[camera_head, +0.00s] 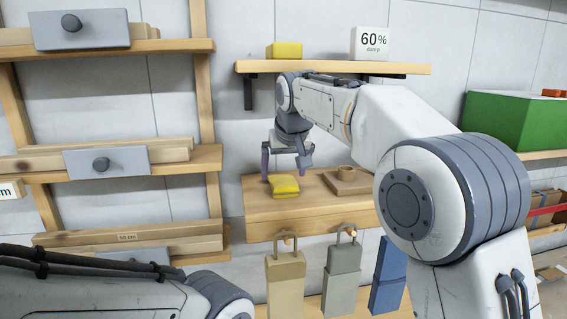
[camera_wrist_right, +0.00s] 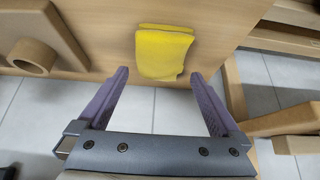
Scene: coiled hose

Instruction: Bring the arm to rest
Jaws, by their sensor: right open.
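My right arm reaches from the right across the head view towards a wooden wall ledge (camera_head: 262,205). Its gripper (camera_head: 285,174) points down, open, by a folded yellow cloth (camera_head: 285,187) on the ledge. In the right wrist view the open fingers (camera_wrist_right: 160,75) have nothing between them. The yellow cloth (camera_wrist_right: 163,52) lies just beyond the fingertips, apart from them in the picture. My left arm shows only as a link at the lower left of the head view; its gripper is out of view.
A wooden block with a round holder (camera_head: 345,178) sits right of the cloth. Bags (camera_head: 286,275) hang below the ledge. Drawers stand left, a green box (camera_head: 515,122) right.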

